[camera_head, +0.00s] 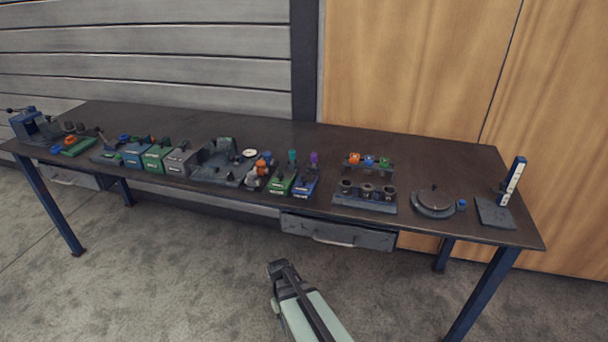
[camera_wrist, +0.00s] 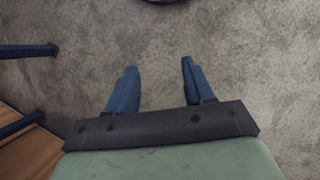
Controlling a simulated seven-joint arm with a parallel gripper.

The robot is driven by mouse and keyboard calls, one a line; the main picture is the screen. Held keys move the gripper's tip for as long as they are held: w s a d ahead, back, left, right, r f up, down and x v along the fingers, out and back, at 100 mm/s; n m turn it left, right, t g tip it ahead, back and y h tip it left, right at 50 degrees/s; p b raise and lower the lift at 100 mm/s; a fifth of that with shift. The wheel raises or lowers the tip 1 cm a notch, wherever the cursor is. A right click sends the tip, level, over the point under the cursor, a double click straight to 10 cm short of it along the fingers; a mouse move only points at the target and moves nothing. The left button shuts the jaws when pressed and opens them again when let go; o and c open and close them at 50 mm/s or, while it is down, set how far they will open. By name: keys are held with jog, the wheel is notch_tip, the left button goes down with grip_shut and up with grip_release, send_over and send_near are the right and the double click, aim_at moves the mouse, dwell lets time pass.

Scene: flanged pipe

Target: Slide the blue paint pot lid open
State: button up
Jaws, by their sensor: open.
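Several small boxes stand on the workbench, and I cannot tell for sure which one is the blue paint pot. One blue box (camera_head: 132,157) stands left of a green box at the left part of the bench. Another blue box (camera_head: 304,186) stands near the front edge at the middle, beside a second green box. Lid details are too small to make out. My gripper (camera_head: 280,268) is in front of the bench, below its top, apart from everything. In the wrist view its two blue fingers (camera_wrist: 160,82) are spread with only bare floor between them.
The long dark workbench (camera_head: 420,155) has a drawer (camera_head: 338,233) under its front edge. Right of the middle are a rack with cups (camera_head: 366,195), a round dial (camera_head: 435,203) and a plate with an upright post (camera_head: 513,182). A grey box (camera_head: 180,161) stands left. The bench's back strip is clear.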

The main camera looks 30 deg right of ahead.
jog(key=w+d+r+m+t, duration=0.1)
jog(key=w+d+r, duration=0.3)
jog(key=r, duration=0.2)
jog(key=w+d+r, duration=0.4)
jog(key=w+r, duration=0.1)
jog(key=r, duration=0.2)
notch_tip(320, 180, up, 36)
jog(key=n+t, duration=0.2)
jog(key=t, duration=0.2)
send_over(304, 178)
notch_tip(304, 178, down, 14)
jog(key=shift+w+r, duration=0.1)
jog(key=shift+r, duration=0.1)
jog(key=shift+c, duration=0.4)
grip_shut()
